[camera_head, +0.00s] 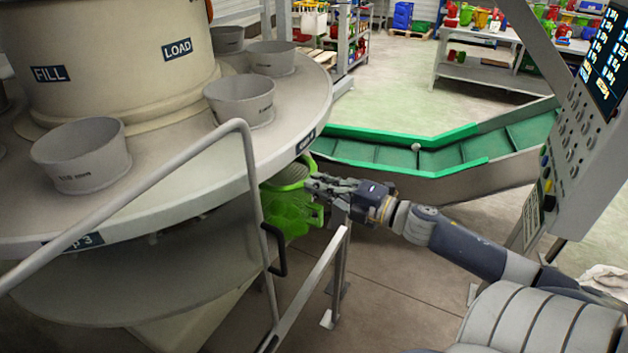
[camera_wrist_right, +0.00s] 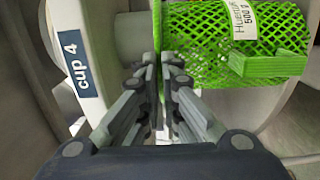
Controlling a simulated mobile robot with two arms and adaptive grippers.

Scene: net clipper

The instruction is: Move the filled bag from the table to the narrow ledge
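The filled bag is a bright green net (camera_head: 288,208) with a white label strip reading "500 g" in the right wrist view (camera_wrist_right: 285,28). It is at the edge of the round table (camera_head: 165,195), low beside the rim. My right gripper (camera_head: 312,187) reaches it from the right. In the right wrist view the fingers (camera_wrist_right: 160,68) are nearly together, with a thin green strip of net between their tips. The bag's body lies beyond and right of the fingers. I cannot tell which surface is the narrow ledge. My left gripper is not in view.
A grey handrail (camera_head: 165,190) and a lower rail (camera_head: 305,290) stand in front of the machine. A green-edged conveyor (camera_head: 400,155) runs behind my right arm. A control panel (camera_head: 590,130) stands at right. Several grey cups, one nearby (camera_head: 240,100), sit on the table.

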